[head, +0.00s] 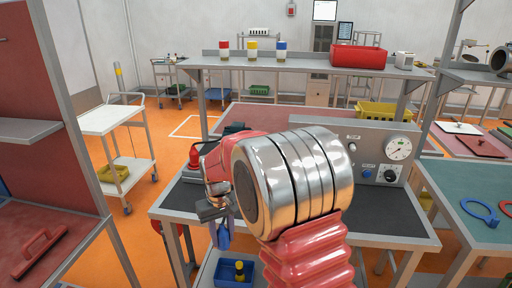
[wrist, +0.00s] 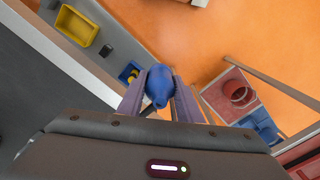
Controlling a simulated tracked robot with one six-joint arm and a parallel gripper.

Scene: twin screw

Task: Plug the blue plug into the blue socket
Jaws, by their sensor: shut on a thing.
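My gripper (head: 221,226) is shut on the blue plug (wrist: 158,88), which sits between the two fingertips in the wrist view. In the head view the plug (head: 223,238) hangs below the fingers, in front of the workbench's left part. A blue piece (wrist: 262,127) lies beside a red round-mouthed part (wrist: 238,94) at the right of the wrist view; I cannot tell whether it is the blue socket.
The dark workbench (head: 400,218) carries a grey panel with a gauge (head: 398,148) and a small blue round part (head: 366,172). A blue bin (head: 226,271) is low under the bench. A white trolley (head: 108,118) stands left, with orange floor between.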

